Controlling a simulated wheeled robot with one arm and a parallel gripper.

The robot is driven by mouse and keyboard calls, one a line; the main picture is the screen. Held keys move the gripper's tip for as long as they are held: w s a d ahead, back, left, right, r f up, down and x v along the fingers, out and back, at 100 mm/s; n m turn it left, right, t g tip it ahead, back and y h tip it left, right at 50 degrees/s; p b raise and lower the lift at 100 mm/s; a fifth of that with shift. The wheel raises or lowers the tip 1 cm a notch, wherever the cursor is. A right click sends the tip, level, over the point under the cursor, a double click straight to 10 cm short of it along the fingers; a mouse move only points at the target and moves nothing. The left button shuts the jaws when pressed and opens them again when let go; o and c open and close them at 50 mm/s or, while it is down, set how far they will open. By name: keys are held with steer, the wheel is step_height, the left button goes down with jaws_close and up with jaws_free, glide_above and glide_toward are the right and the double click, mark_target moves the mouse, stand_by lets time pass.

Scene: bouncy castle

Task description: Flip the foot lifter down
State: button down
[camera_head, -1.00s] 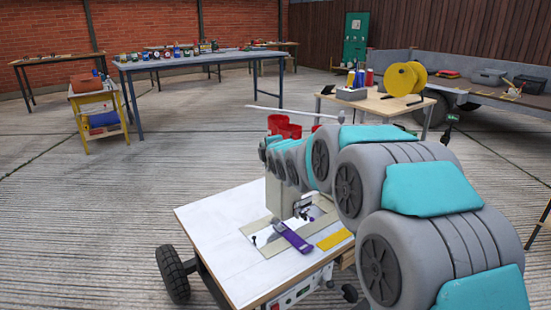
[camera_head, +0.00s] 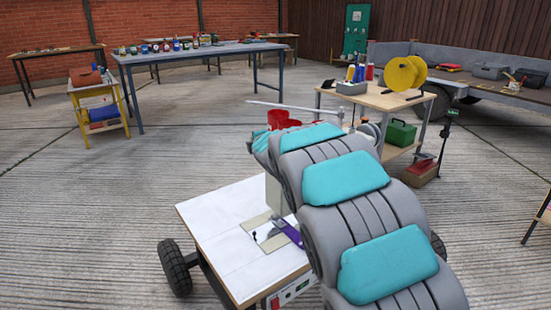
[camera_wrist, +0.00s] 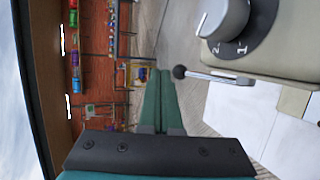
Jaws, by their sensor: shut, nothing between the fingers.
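The sewing machine (camera_head: 273,194) is a beige body on a white-topped table (camera_head: 225,240). In the head view my arm hides most of it. In the wrist view its beige housing (camera_wrist: 285,55) carries a grey dial marked 1 and 2. A thin metal lever with a black ball knob (camera_wrist: 180,72) sticks out from under the housing toward the left; it looks like the foot lifter. My gripper (camera_wrist: 160,72), with green fingers, is shut and empty. Its tips appear just left of the knob, and I cannot tell whether they touch. The head view hides the gripper.
A purple tool (camera_head: 291,232) lies on the machine's table. Behind stands a wooden table (camera_head: 385,100) with a yellow reel (camera_head: 404,75) and a green box (camera_head: 399,134) on its lower right. The concrete floor to the left is open.

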steer(key=shift+w+a+f, duration=0.1)
steer(key=shift+w+a, duration=0.1)
steer(key=shift+w, duration=0.05)
stand_by(0.5)
steer(key=s+r+p, duration=0.2)
steer(key=s+r, duration=0.5)
steer(key=r, duration=0.4)
steer(key=shift+s+r, duration=0.25)
steer(key=shift+s, duration=0.15)
